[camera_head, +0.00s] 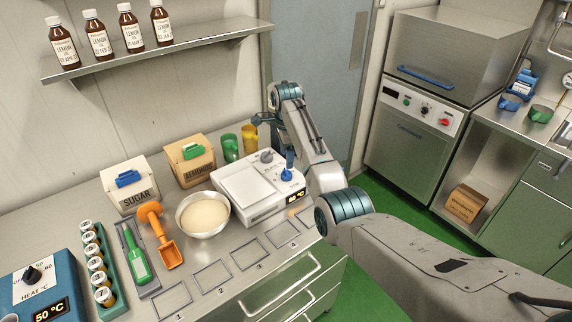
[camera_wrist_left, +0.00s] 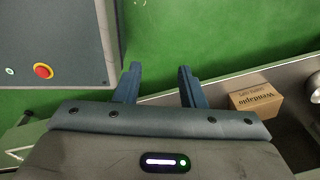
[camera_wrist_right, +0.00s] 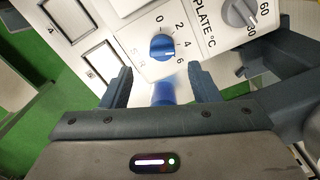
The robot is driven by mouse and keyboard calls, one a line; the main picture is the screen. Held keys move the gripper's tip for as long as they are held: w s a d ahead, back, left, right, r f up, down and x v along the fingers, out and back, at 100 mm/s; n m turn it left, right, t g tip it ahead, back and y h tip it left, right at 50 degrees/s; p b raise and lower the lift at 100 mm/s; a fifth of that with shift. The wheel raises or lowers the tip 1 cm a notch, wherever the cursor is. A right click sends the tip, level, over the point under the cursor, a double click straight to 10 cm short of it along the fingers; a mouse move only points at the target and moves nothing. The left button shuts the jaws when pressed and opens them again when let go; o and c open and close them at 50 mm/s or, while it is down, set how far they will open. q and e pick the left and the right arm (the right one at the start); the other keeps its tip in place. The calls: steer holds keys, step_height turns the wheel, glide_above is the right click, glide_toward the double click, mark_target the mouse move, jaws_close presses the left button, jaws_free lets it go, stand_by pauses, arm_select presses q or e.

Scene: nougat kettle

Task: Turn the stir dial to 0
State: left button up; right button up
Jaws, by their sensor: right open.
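The blue stir dial (camera_wrist_right: 162,47) is on the white front panel of the hotplate unit, with the 0 above it and higher numbers to its right in the right wrist view. Its exact setting is too small to read. In the head view the dial (camera_head: 287,175) is at the unit's right end. My right gripper (camera_wrist_right: 160,76) is open, its fingers spread to either side below the dial in the picture. A blurred blue shape shows between them; I cannot tell contact. My left gripper (camera_wrist_left: 159,70) is open and empty over the green floor.
The grey plate dial (camera_wrist_right: 240,12) is close to the stir dial. A steel bowl (camera_head: 186,221) and an almonds box (camera_head: 190,160) stand left of the unit. Green and yellow mugs (camera_head: 230,148) stand behind it. A cardboard box (camera_wrist_left: 256,99) shows near my left gripper.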

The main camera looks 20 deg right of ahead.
mark_target(286, 170)
step_height(286, 170, down, 5)
steer(key=shift+w+r+p, duration=0.1)
steer(key=shift+w+p, duration=0.05)
steer(key=shift+p, duration=0.5)
steer(key=shift+f, duration=0.95)
steer(key=shift+c, duration=0.2)
steer(key=c, duration=0.7)
arm_select(q)
steer(key=shift+w+r, duration=0.2)
steer(key=shift+r, duration=0.35)
steer(key=shift+w+r, duration=0.15)
steer(key=shift+r, duration=0.35)
arm_select(e)
steer(key=shift+c, duration=1.1)
